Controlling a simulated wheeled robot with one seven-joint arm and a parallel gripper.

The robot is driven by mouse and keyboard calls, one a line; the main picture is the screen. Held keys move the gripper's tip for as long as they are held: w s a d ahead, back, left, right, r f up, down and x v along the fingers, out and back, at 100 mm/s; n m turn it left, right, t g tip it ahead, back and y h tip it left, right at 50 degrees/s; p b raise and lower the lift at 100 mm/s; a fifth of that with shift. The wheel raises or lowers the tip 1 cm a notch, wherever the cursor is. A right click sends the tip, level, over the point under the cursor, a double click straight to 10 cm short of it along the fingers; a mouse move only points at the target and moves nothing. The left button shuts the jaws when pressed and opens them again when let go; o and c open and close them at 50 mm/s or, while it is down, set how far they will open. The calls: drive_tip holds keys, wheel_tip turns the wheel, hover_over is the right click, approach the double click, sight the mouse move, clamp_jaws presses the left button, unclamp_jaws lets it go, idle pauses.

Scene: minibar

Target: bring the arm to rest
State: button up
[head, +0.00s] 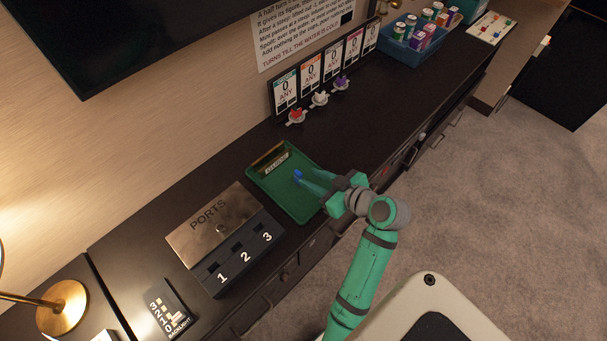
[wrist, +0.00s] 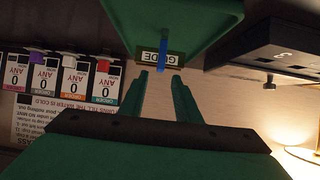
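My gripper (head: 305,179) reaches in from the right over the green tray (head: 289,210). Its two green fingers are apart with a clear gap between them; they also show in the wrist view (wrist: 160,76). A small blue object (head: 298,174) is just beyond the fingertips, over or in the tray. In the wrist view the blue piece (wrist: 162,52) looks like a narrow stick in line with the gap, touching neither finger. I cannot tell its height above the tray floor. The tray carries a label reading GUIDE (wrist: 155,57).
A PORTS box (head: 213,226) with numbered slots stands left of the tray. Cards (head: 311,72) and small colored-topped items (head: 320,99) stand behind. A blue bin of cans (head: 414,46) is far right. A brass lamp (head: 62,307) is at lower left. Counter right of the tray is clear.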

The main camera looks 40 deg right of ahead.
drive_tip(key=shift+s+r, duration=0.3)
drive_tip(key=shift+s, duration=0.25)
